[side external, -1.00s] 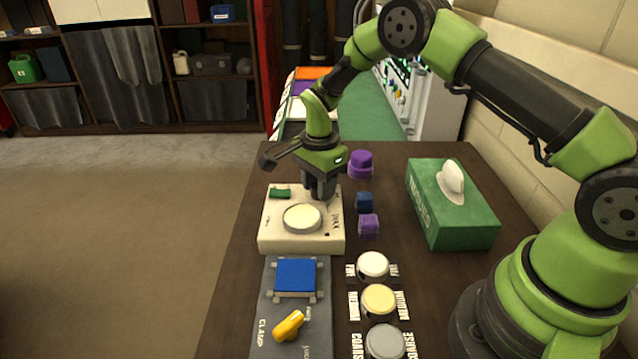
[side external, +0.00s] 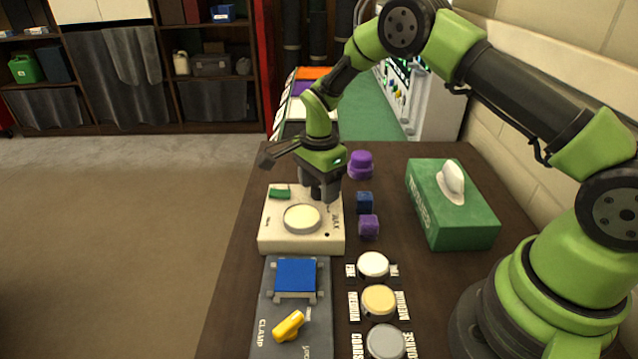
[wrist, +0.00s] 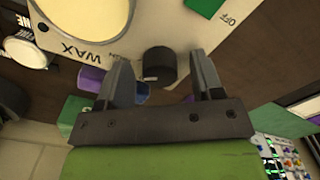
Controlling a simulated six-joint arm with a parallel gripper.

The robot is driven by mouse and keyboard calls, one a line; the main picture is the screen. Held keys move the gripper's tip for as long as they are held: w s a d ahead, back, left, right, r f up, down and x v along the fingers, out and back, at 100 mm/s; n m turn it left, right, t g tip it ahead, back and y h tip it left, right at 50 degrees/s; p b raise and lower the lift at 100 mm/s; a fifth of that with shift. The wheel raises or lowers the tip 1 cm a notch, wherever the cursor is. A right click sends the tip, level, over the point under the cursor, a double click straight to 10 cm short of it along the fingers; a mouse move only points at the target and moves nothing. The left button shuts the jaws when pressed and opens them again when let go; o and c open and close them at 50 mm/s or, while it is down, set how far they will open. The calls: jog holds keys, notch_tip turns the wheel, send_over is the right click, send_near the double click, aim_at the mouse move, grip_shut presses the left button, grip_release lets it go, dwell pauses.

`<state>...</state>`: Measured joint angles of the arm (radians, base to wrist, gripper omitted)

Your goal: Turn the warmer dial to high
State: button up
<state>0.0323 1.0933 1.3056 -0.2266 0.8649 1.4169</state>
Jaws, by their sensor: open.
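The warmer is a cream box (side external: 273,240) marked WAX, with a round pale disc (side external: 302,218) on top. In the wrist view, its black dial (wrist: 159,64) stands at the box's edge, beside partly visible lettering. My gripper (side external: 323,197) is over the far right part of the warmer. In the wrist view, the open gripper (wrist: 161,68) has one finger on each side of the dial, with gaps showing. I cannot tell the dial's setting. The arm hides the dial in the side view. A green patch (side external: 280,192) is on the box, with OFF printed near it in the wrist view.
Purple (side external: 368,226) and dark blue (side external: 364,202) blocks stand right of the warmer; a purple round object (side external: 360,165) is behind. A green tissue box (side external: 450,225) is farther right. A clamp plate (side external: 268,300) with a yellow handle (side external: 289,326) and several round pads are nearer.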

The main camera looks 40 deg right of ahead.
notch_tip(320, 180, up, 10)
dwell(0.5)
notch_tip(320, 180, up, 9)
jog(key=n+t, duration=0.2)
jog(key=n, duration=0.1)
send_over(319, 185)
jog(key=s+a, duration=0.1)
jog(key=s, duration=0.3)
jog(key=s+a+r+n+t, duration=0.1)
jog(key=s+r+n, duration=0.2)
jog(key=s+r, duration=0.2)
jog(key=s+a+r+n+t+y, duration=0.2)
jog(key=s+n+t, duration=0.2)
jog(key=s+n, duration=0.5)
jog(key=s, duration=0.7)
jog(key=shift+r, duration=0.15)
jog(key=shift+s, duration=0.1)
jog(key=shift+c, duration=0.4)
jog(key=shift+a, duration=0.1)
